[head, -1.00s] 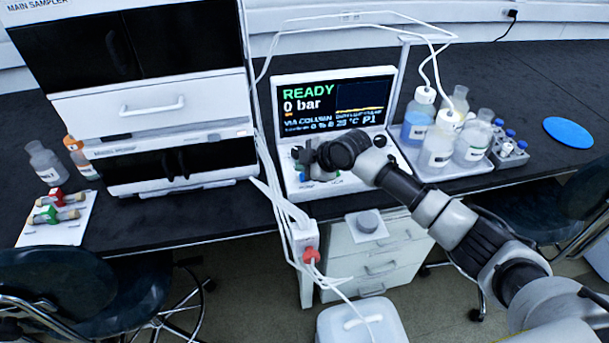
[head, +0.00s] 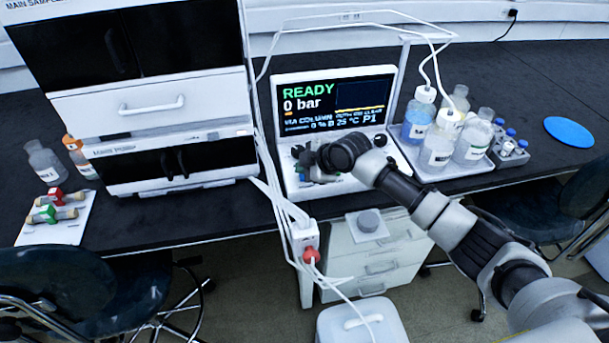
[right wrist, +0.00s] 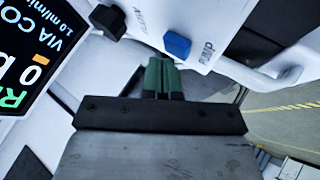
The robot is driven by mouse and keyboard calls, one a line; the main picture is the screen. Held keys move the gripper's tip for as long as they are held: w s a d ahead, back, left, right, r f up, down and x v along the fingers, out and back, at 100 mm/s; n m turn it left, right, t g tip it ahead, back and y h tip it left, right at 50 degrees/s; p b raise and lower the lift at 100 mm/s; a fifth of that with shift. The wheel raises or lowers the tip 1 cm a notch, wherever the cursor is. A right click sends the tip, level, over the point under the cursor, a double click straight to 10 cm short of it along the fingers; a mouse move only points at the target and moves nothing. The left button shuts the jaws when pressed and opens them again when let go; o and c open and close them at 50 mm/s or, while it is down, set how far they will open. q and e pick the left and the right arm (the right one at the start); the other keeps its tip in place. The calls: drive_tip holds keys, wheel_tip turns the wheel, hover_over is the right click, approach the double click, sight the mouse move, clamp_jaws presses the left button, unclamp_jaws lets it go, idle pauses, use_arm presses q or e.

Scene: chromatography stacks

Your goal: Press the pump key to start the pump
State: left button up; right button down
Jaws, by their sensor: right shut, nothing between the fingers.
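The control unit's screen (head: 335,103) reads READY and 0 bar. The blue pump key (right wrist: 177,44), labelled PUMP, shows on the white panel in the right wrist view. My right gripper (right wrist: 163,66) is shut and empty, with its green fingertips just beside the blue key in that picture. I cannot tell whether they touch it. In the head view the right gripper (head: 308,160) is over the key panel, and my wrist hides much of the panel. My left gripper is not in view.
A black key (right wrist: 108,20) is left of the blue one. Several bottles stand in a tray (head: 432,173) right of the unit. White tubes (head: 290,215) run down its left side, beside the sampler stack (head: 170,104). A blue disc (head: 568,131) lies at the right.

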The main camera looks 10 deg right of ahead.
drive_tip(key=shift+f+b, duration=0.3)
drive_tip(key=shift+f, duration=0.2)
idle(0.7)
drive_tip(key=shift+r, duration=0.1)
drive_tip(key=shift+r+p, duration=0.8)
drive_tip(key=shift+r, duration=0.05)
wheel_tip(320, 180, up, 5)
drive_tip(key=p, duration=0.4)
drive_tip(key=shift+r, duration=0.1)
idle(0.7)
